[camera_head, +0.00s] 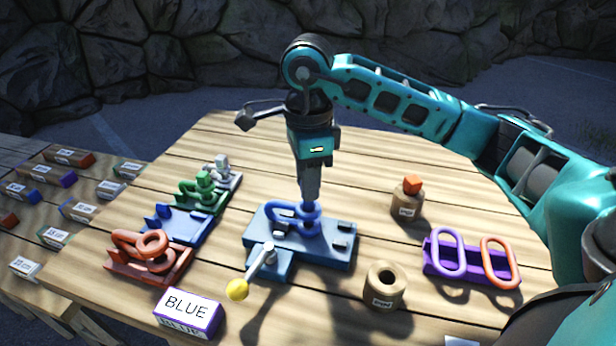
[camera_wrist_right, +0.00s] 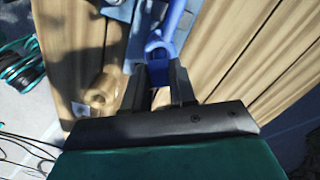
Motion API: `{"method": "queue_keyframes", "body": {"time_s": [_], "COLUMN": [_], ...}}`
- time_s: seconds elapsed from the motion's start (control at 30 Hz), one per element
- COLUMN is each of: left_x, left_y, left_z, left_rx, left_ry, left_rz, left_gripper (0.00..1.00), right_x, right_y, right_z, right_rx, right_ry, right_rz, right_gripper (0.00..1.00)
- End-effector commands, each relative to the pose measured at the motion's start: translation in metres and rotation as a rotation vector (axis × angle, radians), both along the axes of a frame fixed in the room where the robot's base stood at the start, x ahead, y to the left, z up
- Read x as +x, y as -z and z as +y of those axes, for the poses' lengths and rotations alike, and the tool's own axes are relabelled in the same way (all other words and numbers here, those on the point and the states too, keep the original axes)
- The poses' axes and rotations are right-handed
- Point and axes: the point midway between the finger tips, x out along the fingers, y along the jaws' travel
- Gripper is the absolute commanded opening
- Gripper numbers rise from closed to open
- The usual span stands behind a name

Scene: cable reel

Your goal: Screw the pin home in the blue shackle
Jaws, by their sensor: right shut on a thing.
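The blue shackle (camera_head: 283,213) lies in a blue-grey fixture (camera_head: 335,258) at the middle of the table. My right gripper (camera_head: 309,207) points straight down over the shackle's right part. Its fingers are shut on the blue pin (camera_wrist_right: 158,54), whose top shows between the fingertips (camera_wrist_right: 160,75) in the right wrist view. The fingers hide most of the pin, and I cannot tell how deep it sits. A lever with a yellow knob (camera_head: 238,290) sticks out at the fixture's front left. My left gripper is not in view.
A BLUE sign (camera_head: 188,313) stands at the front. Red (camera_head: 150,262), empty blue (camera_head: 182,224), green and grey cradles line the left. A holed tan pot (camera_head: 385,286), an orange-topped pot (camera_head: 407,200) and a purple rack (camera_head: 468,271) with two links stand right.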

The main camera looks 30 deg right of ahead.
Motion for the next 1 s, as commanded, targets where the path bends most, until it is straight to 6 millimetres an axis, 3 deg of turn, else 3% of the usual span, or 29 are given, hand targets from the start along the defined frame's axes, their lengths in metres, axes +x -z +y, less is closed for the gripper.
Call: {"method": "queue_keyframes", "body": {"time_s": [1.0], "left_x": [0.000], "left_y": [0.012], "left_z": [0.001], "left_rx": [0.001], "left_ry": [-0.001], "left_rz": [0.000], "left_gripper": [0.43], "right_x": [0.000], "right_y": [0.012], "right_z": [0.000], "right_rx": [0.000], "right_ry": [0.001], "right_rz": [-0.001], "right_gripper": [0.00]}}
